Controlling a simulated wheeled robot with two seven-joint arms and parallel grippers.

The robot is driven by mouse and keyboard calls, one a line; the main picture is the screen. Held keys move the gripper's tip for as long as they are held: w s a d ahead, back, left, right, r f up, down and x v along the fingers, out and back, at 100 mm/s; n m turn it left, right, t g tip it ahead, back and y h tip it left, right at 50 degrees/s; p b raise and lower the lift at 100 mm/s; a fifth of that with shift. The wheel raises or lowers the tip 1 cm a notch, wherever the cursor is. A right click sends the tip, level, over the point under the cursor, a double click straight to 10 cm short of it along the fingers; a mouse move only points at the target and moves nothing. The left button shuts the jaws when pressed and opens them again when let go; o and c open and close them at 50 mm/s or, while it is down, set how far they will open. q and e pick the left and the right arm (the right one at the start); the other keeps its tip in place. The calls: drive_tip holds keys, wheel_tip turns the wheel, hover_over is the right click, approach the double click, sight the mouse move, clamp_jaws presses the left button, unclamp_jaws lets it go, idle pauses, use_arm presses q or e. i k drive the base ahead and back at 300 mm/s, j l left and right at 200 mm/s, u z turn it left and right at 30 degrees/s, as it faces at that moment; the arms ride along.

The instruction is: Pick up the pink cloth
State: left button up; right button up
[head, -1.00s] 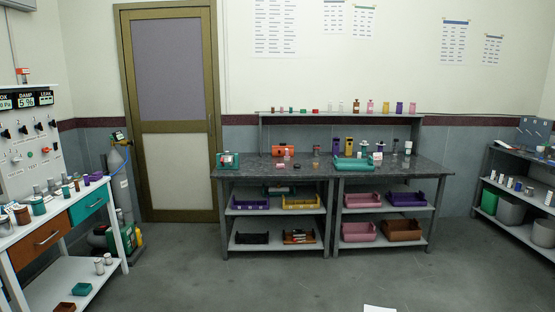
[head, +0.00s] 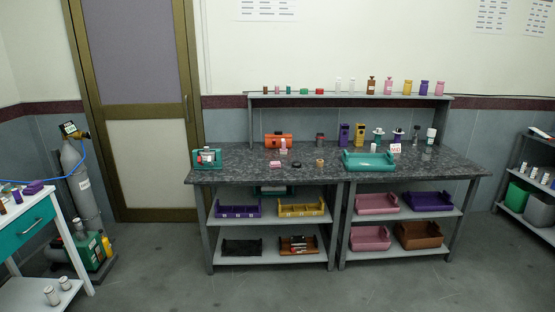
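A small, low pink thing (head: 275,164) lies on the dark speckled top of the workbench (head: 225,174), left of its middle. It is too small in the head view to tell for sure that it is the pink cloth. A small round black thing (head: 296,165) lies just right of it. Neither of my grippers shows in the head view.
A teal tray (head: 368,161) sits right of the pink thing, and an orange box (head: 278,140) stands behind it. Coloured bins fill the lower shelves. A white cart (head: 40,290) and a gas cylinder (head: 82,180) stand at the left. The floor before the bench is clear.

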sight(273, 165)
drive_tip(key=i, duration=3.05)
